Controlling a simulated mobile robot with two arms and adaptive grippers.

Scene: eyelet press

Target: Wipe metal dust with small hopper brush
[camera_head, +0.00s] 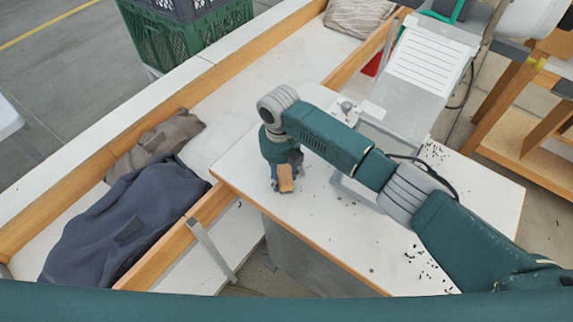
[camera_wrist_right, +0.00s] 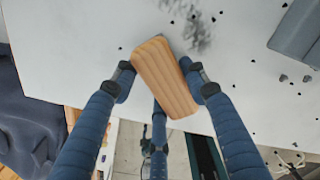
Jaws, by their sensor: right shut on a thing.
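The small hopper brush (camera_head: 286,178) shows as a wooden block at the left end of the white work table. It also shows in the right wrist view (camera_wrist_right: 166,77), where its ribbed wooden back is tilted between my fingers. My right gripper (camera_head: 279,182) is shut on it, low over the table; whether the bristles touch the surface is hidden. Dark metal dust (camera_wrist_right: 198,34) lies as a grey smear just beyond the brush. More dark bits (camera_head: 425,262) are scattered near the table's front right, and others (camera_head: 436,153) lie by the press. My left gripper is not in view.
The grey eyelet press (camera_head: 425,65) stands at the back of the white table (camera_head: 330,235). A wood-edged bench on the left carries a dark blue cloth (camera_head: 130,225) and a brown cloth (camera_head: 150,140). A green crate (camera_head: 190,35) stands behind. The table's left edge is close to the brush.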

